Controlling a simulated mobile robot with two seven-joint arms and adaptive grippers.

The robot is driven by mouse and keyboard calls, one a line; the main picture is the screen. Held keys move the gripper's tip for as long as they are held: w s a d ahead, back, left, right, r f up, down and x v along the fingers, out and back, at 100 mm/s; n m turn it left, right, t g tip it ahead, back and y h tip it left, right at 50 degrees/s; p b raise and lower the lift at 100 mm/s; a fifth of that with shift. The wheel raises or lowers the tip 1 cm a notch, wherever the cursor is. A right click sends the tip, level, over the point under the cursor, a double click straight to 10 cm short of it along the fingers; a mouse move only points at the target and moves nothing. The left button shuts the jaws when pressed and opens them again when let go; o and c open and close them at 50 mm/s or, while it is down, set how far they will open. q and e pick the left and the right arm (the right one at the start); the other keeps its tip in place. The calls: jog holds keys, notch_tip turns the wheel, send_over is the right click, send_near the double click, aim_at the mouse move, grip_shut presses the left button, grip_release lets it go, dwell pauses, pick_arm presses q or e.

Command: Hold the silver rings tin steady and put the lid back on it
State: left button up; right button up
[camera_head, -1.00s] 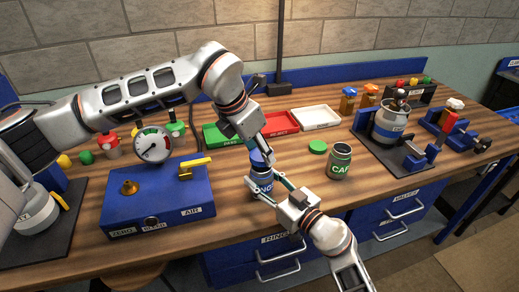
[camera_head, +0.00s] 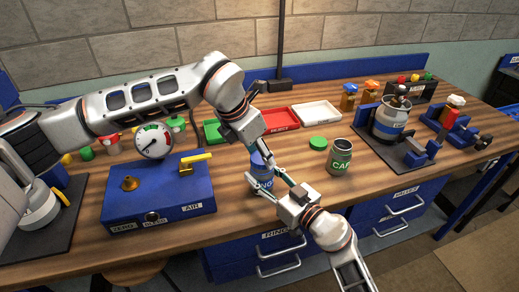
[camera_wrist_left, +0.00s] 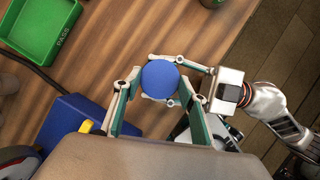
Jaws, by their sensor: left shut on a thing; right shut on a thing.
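The rings tin (camera_head: 263,184), with a blue label, stands on the wooden bench in the middle of the head view. A blue lid (camera_wrist_left: 160,79) is over its mouth; it also shows in the head view (camera_head: 258,160). My left gripper (camera_head: 263,161) comes from above and is shut on the lid, one finger on each side. My right gripper (camera_head: 271,184) reaches in from the lower right and is shut around the tin's body. The lid hides the tin's rim in the left wrist view, so I cannot tell whether it is fully seated.
A green-labelled tin (camera_head: 340,157) stands open to the right, with a green lid (camera_head: 318,143) beside it. A blue gauge box (camera_head: 160,202) is to the left. Green (camera_head: 212,132), red (camera_head: 280,119) and white (camera_head: 318,113) trays lie behind.

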pick_arm(q)
jog(key=shift+f, duration=0.65)
dwell(0.6)
jog(key=m+g, duration=0.1)
jog(key=m, duration=0.2)
jog(key=shift+w+a+h, duration=0.1)
jog(key=shift+w+h, duration=0.1)
jog(key=shift+h, duration=0.2)
jog(key=m+g, duration=0.1)
jog(key=m, duration=0.3)
jog(key=shift+w+g, duration=0.1)
jog(key=shift+g, duration=0.2)
jog(key=m, duration=0.2)
jog(key=m+g, duration=0.1)
jog(key=m, duration=0.1)
jog(key=m+g, duration=0.1)
jog(key=m, duration=0.1)
jog(key=shift+w, duration=0.25)
jog(key=m+g, duration=0.1)
jog(key=m, duration=0.2)
jog(key=m+g+y, duration=0.1)
jog(key=m, duration=0.2)
jog(key=shift+w+f+y, duration=0.15)
jog(key=shift+f+y, duration=0.05)
jog(key=shift+y, duration=0.1)
jog(key=shift+r+m, duration=0.15)
jog(key=shift+m, duration=0.35)
